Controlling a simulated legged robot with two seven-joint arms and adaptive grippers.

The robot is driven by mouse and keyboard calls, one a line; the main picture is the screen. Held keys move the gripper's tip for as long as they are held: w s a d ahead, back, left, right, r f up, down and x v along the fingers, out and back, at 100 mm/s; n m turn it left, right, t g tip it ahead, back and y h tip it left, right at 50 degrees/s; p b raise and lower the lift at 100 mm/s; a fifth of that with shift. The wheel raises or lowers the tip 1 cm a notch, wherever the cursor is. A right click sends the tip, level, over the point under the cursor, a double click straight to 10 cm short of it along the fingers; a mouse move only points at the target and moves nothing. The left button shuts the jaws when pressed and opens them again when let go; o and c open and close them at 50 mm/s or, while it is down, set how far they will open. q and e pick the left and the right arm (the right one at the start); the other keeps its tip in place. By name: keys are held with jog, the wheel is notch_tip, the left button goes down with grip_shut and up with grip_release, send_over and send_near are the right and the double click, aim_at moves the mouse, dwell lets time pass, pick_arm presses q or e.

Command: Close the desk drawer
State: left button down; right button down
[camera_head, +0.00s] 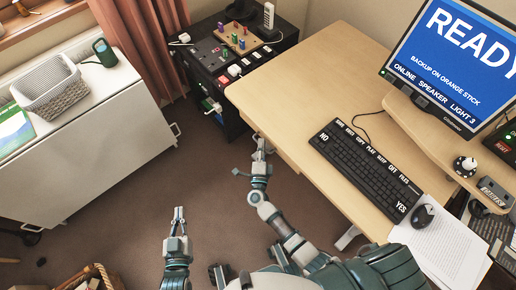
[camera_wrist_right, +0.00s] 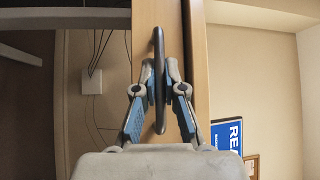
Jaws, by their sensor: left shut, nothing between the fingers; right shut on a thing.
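The desk (camera_head: 290,85) has a light wood top. Its drawer front (camera_wrist_right: 145,20) shows as a wooden panel in the right wrist view, beside the desktop edge (camera_wrist_right: 196,45). A dark bar handle (camera_wrist_right: 159,75) runs along the drawer front. My right gripper (camera_wrist_right: 160,85) is shut on this handle, one finger on each side. In the head view my right gripper (camera_head: 261,148) is at the desk's left edge; the drawer is mostly hidden under the top, so I cannot tell how far it is open. My left gripper (camera_head: 179,215) is shut and empty above the floor.
A keyboard (camera_head: 365,170), mouse (camera_head: 422,215), papers (camera_head: 440,250) and monitor (camera_head: 455,60) are on the desk. A black cabinet (camera_head: 235,65) stands beyond its left end. A white cabinet (camera_head: 90,130) with a basket (camera_head: 50,85) stands left. Carpet (camera_head: 120,220) between is mostly clear.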

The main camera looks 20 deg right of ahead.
jog(key=shift+d+f, duration=0.1)
jog(key=c, duration=1.5)
grip_release()
jog(key=shift+o, duration=1.3)
jog(key=shift+w+f, duration=0.1)
jog(key=v, duration=1.2)
